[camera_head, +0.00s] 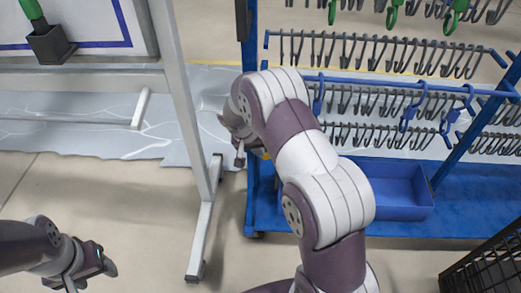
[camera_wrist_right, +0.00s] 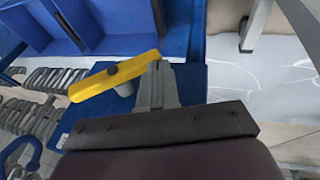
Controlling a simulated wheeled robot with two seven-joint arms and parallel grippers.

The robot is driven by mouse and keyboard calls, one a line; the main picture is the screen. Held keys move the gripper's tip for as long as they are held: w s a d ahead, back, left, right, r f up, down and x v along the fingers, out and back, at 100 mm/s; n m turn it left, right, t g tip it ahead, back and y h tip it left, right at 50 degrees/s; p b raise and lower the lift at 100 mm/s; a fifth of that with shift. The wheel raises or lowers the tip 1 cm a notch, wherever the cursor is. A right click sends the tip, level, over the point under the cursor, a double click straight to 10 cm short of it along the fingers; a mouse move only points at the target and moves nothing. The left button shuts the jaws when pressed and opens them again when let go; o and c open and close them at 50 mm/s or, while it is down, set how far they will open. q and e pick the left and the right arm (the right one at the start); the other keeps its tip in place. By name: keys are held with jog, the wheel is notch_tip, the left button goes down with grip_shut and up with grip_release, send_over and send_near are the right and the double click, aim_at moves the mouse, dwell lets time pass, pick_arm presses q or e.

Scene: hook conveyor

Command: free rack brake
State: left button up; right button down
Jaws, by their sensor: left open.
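The blue rack (camera_head: 252,200) stands right of centre, with rows of hooks and a blue base. A yellow lever (camera_wrist_right: 110,78), which I take for the rack brake, shows in the right wrist view beside blue rack parts. In the head view only a small yellow bit (camera_head: 266,156) shows beside my right arm. My right gripper (camera_head: 239,160) is low at the rack's left post; in the right wrist view its grey fingers (camera_wrist_right: 156,72) look closed together, with their tips at the lever's right end. Contact is unclear. My left gripper (camera_head: 100,262) is open and empty, low at left.
A blue bin (camera_head: 405,213) sits on the rack's base. A grey-legged whiteboard stand (camera_head: 195,110) is close on the left of my right arm. A black crate (camera_head: 485,272) is at the lower right. The floor between my left gripper and the stand is clear.

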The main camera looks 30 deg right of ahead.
pick_arm(q)
jog(key=shift+f+b, duration=1.45)
jog(key=shift+f, duration=0.1)
pick_arm(e)
jog(key=shift+s+d+f, duration=0.1)
jog(key=shift+d+f, duration=0.05)
jog(key=shift+f, duration=0.65)
jog(key=shift+s+d+f, duration=0.1)
jog(key=shift+d+f, duration=0.05)
jog(key=shift+f, duration=0.7)
jog(key=shift+s+d+f, duration=0.1)
jog(key=shift+d+f, duration=0.05)
jog(key=shift+f, duration=0.65)
jog(key=shift+r, duration=0.1)
